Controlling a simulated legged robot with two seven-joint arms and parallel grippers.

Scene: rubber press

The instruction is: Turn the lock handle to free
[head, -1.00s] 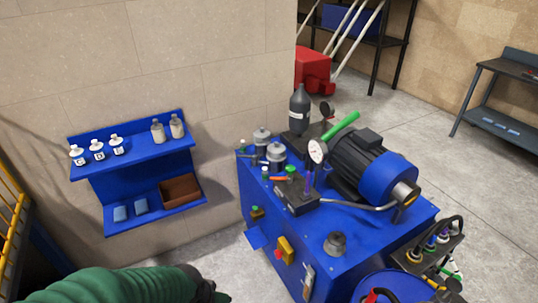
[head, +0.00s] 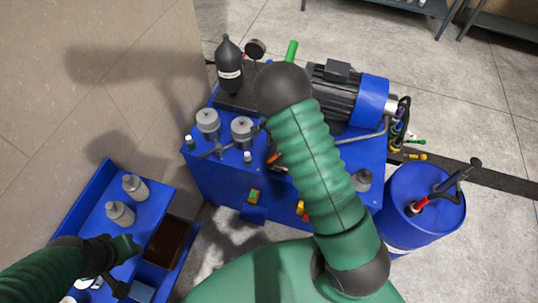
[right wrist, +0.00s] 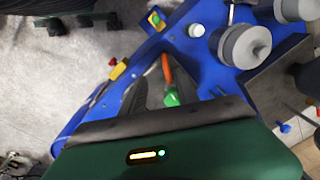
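An orange-red lever (head: 272,159), which looks like the lock handle, is on the blue press unit, mostly hidden behind my right arm in the head view. In the right wrist view the orange lever (right wrist: 166,68) shows beside a green knob (right wrist: 171,98). My right gripper (right wrist: 178,90) has its dark fingers apart, with the lever in line between them; contact cannot be made out. In the head view my right gripper is largely hidden by its own forearm. My left gripper (head: 112,272) is low at the left, over the wall shelf, its fingers unclear.
The blue shelf (head: 78,203) holds two grey bottles (head: 128,200) and a brown bin (head: 168,240). Grey cylinders (head: 225,128), a dark bottle (head: 229,65) and a motor (head: 345,92) stand on the unit. A blue drum (head: 428,205) is at right.

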